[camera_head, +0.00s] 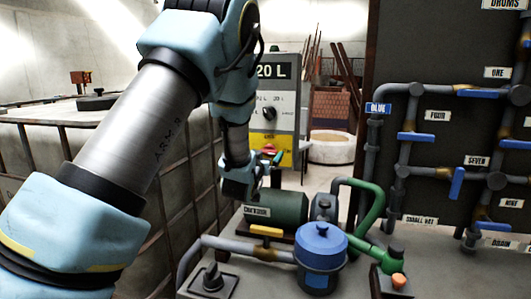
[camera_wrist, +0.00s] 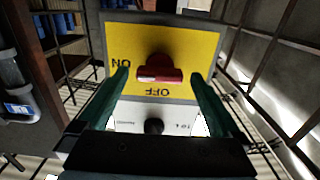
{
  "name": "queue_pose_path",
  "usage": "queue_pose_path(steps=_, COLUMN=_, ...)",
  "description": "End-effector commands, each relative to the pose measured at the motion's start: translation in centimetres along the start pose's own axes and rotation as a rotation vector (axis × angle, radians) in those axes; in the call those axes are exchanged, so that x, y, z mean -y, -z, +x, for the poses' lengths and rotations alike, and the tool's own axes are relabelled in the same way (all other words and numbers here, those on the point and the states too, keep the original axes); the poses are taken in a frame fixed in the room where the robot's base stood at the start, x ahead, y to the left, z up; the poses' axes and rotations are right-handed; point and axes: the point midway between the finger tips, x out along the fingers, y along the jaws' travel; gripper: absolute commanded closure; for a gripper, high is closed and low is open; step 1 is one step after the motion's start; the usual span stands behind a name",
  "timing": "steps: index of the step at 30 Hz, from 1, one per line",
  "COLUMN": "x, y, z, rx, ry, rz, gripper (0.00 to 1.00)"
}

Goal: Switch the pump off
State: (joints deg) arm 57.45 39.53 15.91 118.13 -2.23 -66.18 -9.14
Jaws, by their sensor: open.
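The red rotary switch (camera_wrist: 160,70) sits on a yellow plate (camera_wrist: 200,45) marked ON and OFF, upside down in the wrist view. Its bar lies crosswise, ON at its left end and OFF below it. In the head view the red switch (camera_head: 269,149) is on the lower part of the grey control panel (camera_head: 285,120). My gripper (camera_wrist: 158,77) is open, its green fingers on either side of the switch in the wrist view; I cannot tell whether they touch it. In the head view my gripper (camera_head: 277,158) is in front of the panel.
A green motor (camera_head: 275,210), a blue-lidded pot (camera_head: 320,245) and green pipe (camera_head: 372,205) stand below my wrist. A caged tank (camera_head: 170,150) is at left. A pipe board with blue valve handles (camera_head: 456,183) is at right. A black knob (camera_wrist: 153,126) is beside the yellow plate.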

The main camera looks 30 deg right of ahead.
Motion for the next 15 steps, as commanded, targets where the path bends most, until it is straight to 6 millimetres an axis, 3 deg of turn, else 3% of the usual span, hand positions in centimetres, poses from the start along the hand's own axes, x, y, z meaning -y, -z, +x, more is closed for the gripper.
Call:
queue_pose_path(steps=8, x=0.02, y=-0.01, z=0.2, rx=0.0, ry=0.0, rz=0.0, gripper=0.0)
queue_pose_path(steps=15, x=0.01, y=0.0, z=0.18, rx=-0.001, ry=0.0, rz=0.0, gripper=0.25)
